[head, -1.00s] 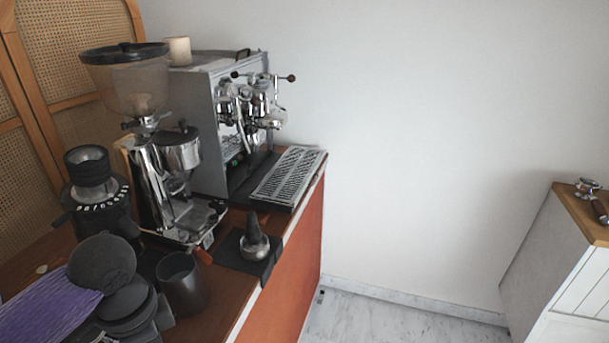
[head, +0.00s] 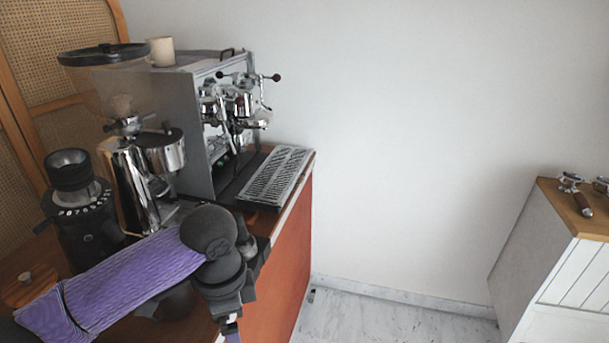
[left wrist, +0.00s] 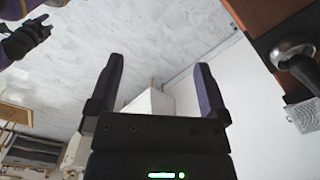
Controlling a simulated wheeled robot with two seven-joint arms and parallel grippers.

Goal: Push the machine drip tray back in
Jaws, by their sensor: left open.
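The machine drip tray (head: 274,178), a slotted metal grate in a dark frame, sticks out from the front of the espresso machine (head: 196,130) toward the counter edge. Part of it also shows at the right edge of the left wrist view (left wrist: 305,115). My left gripper (head: 232,328) is in front of the counter, below and nearer than the tray, and apart from it. In the left wrist view its two fingers (left wrist: 158,72) are spread with nothing between them. What seems to be my right gripper (left wrist: 25,42) shows small at top left there; its jaws are unclear.
A grinder (head: 135,180) and a dark device (head: 80,215) stand left of the machine. A white cabinet (head: 570,270) stands at right. The floor between is clear.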

